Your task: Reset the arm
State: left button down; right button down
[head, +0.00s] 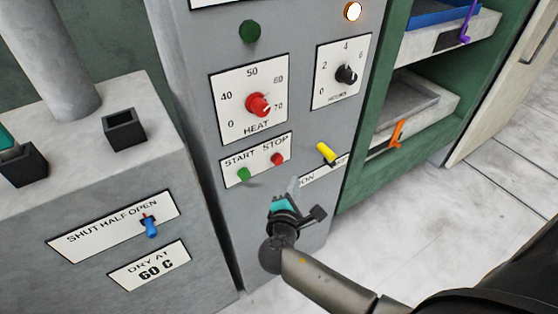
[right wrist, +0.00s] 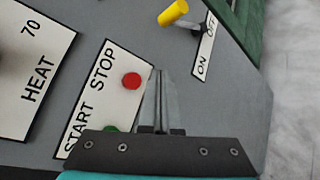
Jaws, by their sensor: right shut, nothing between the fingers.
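My right arm comes in from the bottom right of the head view. Its right gripper (head: 294,186) is in front of the grey control panel (head: 225,95), below the START/STOP plate (head: 240,170). The fingers are together with nothing between them, and they also show in the right wrist view (right wrist: 164,85). My left gripper is not in view.
A yellow lever (head: 326,153) sticks out right of the buttons. A red HEAT knob (head: 258,105) and a black knob (head: 346,74) are above. A blue lever (head: 150,226) is on the left box. Green shelving (head: 365,150) stands right; pale floor (head: 480,210) is open.

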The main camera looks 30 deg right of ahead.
jog(key=s+a+f+m+g+y+b, duration=0.1)
jog(key=s+f+g+y, duration=0.1)
jog(key=s+f, duration=0.5)
jog(key=s+a+f+m+g+y, duration=0.1)
jog(key=s+f+m+g+y, duration=0.15)
jog(key=f, duration=0.75)
jog(key=s+a+f+g+y+b, duration=0.1)
jog(key=s+f+g, duration=0.1)
jog(key=s+f, duration=0.5)
jog(key=s+a+f+m+g+y, duration=0.2)
jog(key=s+f+m, duration=0.3)
jog(key=s, duration=0.6)
jog(key=s+a+f+m+g+y+b, duration=0.1)
jog(key=s+a+f+m+g+y, duration=0.1)
jog(key=s+f+m, duration=0.3)
jog(key=s+f, duration=0.4)
jog(key=s, duration=0.2)
jog(key=shift+s+a+f, duration=0.3)
jog(key=shift+f, duration=0.1)
jog(key=shift+m, duration=0.25)
